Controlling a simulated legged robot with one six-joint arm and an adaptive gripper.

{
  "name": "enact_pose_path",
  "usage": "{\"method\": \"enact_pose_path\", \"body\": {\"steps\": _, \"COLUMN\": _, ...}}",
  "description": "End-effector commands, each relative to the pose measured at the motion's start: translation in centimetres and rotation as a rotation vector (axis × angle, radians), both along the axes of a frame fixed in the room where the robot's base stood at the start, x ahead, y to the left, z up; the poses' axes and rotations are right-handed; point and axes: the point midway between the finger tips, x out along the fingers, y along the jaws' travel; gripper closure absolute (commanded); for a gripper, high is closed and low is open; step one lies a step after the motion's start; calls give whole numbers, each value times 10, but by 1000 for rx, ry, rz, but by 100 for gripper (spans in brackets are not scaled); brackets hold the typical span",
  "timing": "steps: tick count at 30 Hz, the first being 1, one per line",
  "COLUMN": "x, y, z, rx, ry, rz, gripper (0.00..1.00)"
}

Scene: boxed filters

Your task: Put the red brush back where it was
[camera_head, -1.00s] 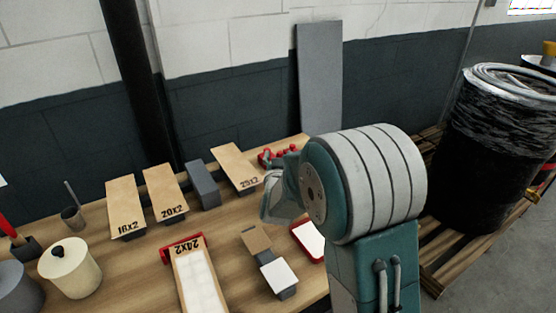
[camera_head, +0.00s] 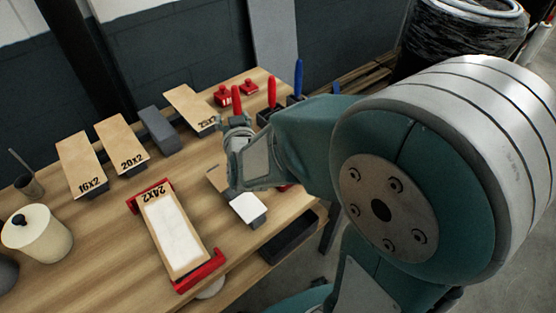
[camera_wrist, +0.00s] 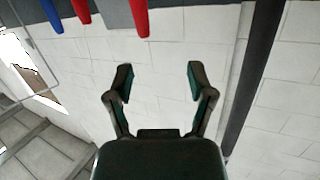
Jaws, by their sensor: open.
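A red brush handle (camera_head: 236,100) stands upright just behind my gripper (camera_head: 238,130) in the head view; its lower end is hidden by the gripper. A second red handle (camera_head: 271,92) stands in a dark holder (camera_head: 264,116), beside a blue handle (camera_head: 298,78) in another dark holder. In the wrist view, a red handle (camera_wrist: 140,18), another red handle (camera_wrist: 81,11) and a blue handle (camera_wrist: 51,16) hang from the top edge. My gripper (camera_wrist: 157,80) is open there, with nothing between its fingers. I cannot tell which red handle is the task's brush.
Filter boxes marked 16x2 (camera_head: 82,166), 20x2 (camera_head: 122,141) and 25x2 (camera_head: 192,108) lie at the back of the bench. A 24x2 box (camera_head: 157,204) sits in a red frame (camera_head: 205,272). A cream pot (camera_head: 37,234) stands left. A black-wrapped drum (camera_head: 455,35) is at right.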

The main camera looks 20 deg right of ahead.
Motion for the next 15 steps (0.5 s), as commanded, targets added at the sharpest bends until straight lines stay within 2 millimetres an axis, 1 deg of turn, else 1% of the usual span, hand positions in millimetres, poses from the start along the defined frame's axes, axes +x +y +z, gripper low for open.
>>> {"method": "enact_pose_path", "body": {"steps": 1, "x": -6, "y": 1, "z": 9, "rx": 18, "ry": 34, "rz": 26, "gripper": 30}}
{"method": "enact_pose_path", "body": {"steps": 5, "x": -27, "y": 4, "z": 18, "rx": 48, "ry": 163, "rz": 100, "gripper": 30}}
{"method": "enact_pose_path", "body": {"steps": 8, "x": -49, "y": 5, "z": 23, "rx": 57, "ry": 267, "rz": 145, "gripper": 30}}
{"method": "enact_pose_path", "body": {"steps": 11, "x": -76, "y": 3, "z": 28, "rx": 55, "ry": 373, "rz": 179, "gripper": 30}}
{"method": "enact_pose_path", "body": {"steps": 14, "x": -107, "y": -2, "z": 32, "rx": 44, "ry": 483, "rz": 197, "gripper": 30}}
{"method": "enact_pose_path", "body": {"steps": 15, "x": -120, "y": -5, "z": 33, "rx": 38, "ry": 527, "rz": 200, "gripper": 30}}
